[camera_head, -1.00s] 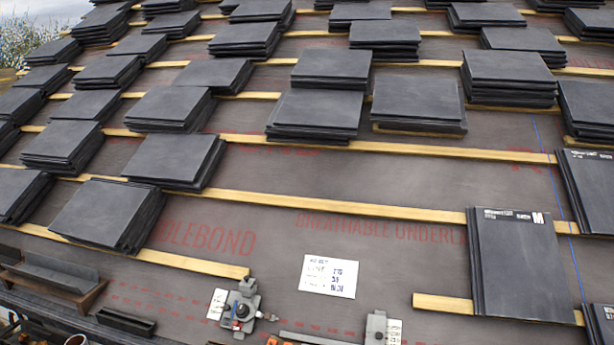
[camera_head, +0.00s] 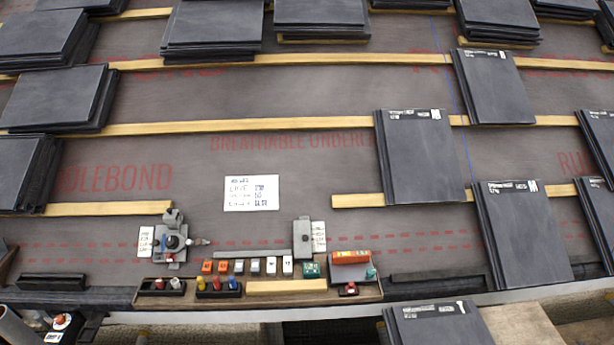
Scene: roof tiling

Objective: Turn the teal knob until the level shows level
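A small teal knob (camera_head: 371,273) sits at the right end of the wooden tray, just below and right of an orange-red block that looks like the level (camera_head: 350,257). The level's reading is too small to make out. Neither of my grippers shows in the view.
The wooden tray (camera_head: 287,288) holds several coloured blocks and pegs. A grey fixture (camera_head: 172,240) stands at its upper left. A white note (camera_head: 251,193) lies on the underlay. Slate stacks (camera_head: 420,157) and battens (camera_head: 250,127) cover the roof. Dark items stand at the bottom left.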

